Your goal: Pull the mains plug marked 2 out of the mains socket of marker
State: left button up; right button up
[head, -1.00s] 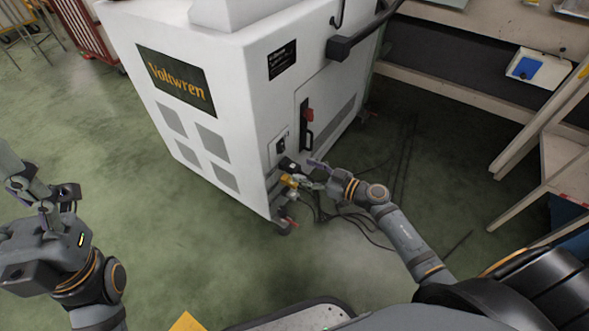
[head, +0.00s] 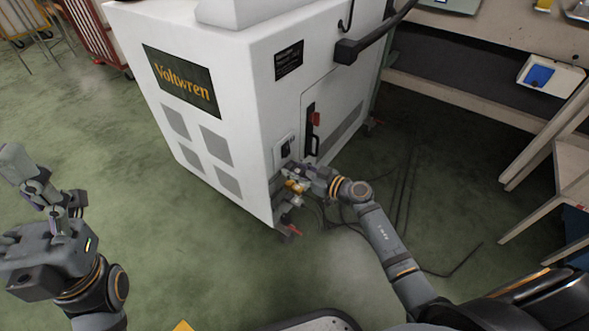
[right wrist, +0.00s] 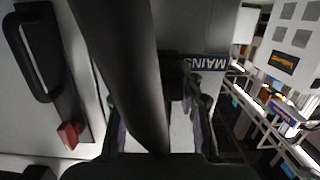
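A white cabinet (head: 235,60) marked Voltwren stands at the centre of the head view. My right gripper (head: 296,178) is low at its side, close to the socket area below a small panel (head: 287,147). In the right wrist view, a MAINS label (right wrist: 208,63) shows upside down. A thick black cable-like body (right wrist: 120,60) crosses the view and hides part of the space between my right fingers. The fingers stand apart, with a dark block (right wrist: 174,70) beyond them. No number 2 is readable. My left gripper (head: 52,192) is open and empty at the far left.
A yellow fitting (head: 295,187) sits just below my right gripper. A red switch (head: 315,119) and black handle (head: 312,145) are above it. Black cables (head: 405,185) lie on the floor to the right.

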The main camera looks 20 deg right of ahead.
jog(key=shift+c, duration=1.1)
jog(key=o, duration=1.1)
jog(key=shift+s, duration=0.1)
